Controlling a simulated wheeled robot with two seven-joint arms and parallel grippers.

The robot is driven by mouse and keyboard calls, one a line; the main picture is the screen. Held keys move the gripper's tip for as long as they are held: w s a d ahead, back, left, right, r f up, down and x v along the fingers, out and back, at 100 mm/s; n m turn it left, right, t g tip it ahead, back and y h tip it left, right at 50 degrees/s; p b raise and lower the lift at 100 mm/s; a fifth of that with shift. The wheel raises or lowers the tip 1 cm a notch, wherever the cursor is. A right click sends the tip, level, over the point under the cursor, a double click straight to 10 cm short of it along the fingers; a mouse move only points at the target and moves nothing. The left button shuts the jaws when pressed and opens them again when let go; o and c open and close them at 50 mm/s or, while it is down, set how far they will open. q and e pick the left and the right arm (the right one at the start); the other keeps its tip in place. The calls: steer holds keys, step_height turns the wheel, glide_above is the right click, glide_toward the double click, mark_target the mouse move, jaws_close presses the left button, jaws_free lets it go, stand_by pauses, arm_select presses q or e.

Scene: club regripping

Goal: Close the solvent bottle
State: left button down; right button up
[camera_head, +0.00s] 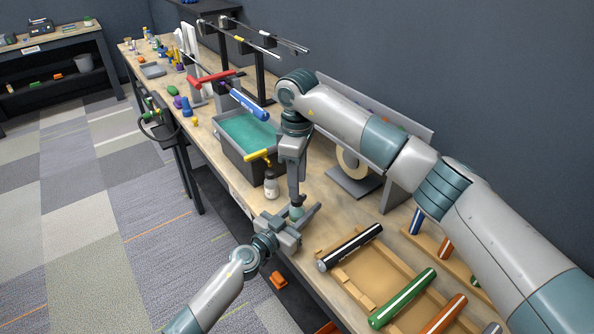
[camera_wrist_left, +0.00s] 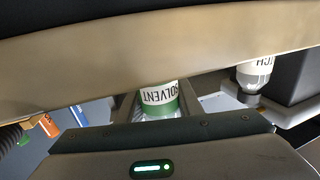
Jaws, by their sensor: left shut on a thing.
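The solvent bottle (camera_head: 297,212) is small in the head view, with a greenish body, and stands between the fingers of my left gripper (camera_head: 293,216). In the left wrist view the bottle (camera_wrist_left: 159,98) shows a white and green label reading SOLVENT, with the gripper's fingers on both sides. My left gripper is shut on it. My right gripper (camera_head: 297,198) points down directly over the bottle's top. Its fingertips are small and dark there, so I cannot tell whether they hold a cap. The bottle's mouth is hidden.
A white bottle with a dark cap (camera_head: 271,188) stands close by, left of my right gripper. Behind it is a grey bin with a green top (camera_head: 245,135). A wooden tray (camera_head: 385,268) and several coloured grips lie to the right. A tape roll (camera_head: 352,163) stands behind.

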steer(key=n, duration=0.5)
steer(key=shift+r+n, duration=0.25)
steer(key=shift+n, duration=0.05)
steer(key=n, duration=0.4)
steer(key=shift+a+r+n, duration=0.1)
steer(key=shift+r+n, duration=0.1)
steer(key=shift+n, duration=0.1)
steer(key=n, duration=0.4)
steer(key=shift+r, duration=0.2)
steer(key=n, duration=0.4)
steer(key=shift+r+n, duration=0.15)
steer(key=shift+n, duration=0.25)
steer(key=n, duration=0.4)
steer(key=shift+r, duration=0.2)
steer(key=n, duration=0.5)
steer(key=shift+r, duration=0.15)
steer(key=n, duration=0.4)
steer(key=shift+r, duration=0.15)
steer(key=n, duration=0.5)
steer(key=shift+r, duration=0.15)
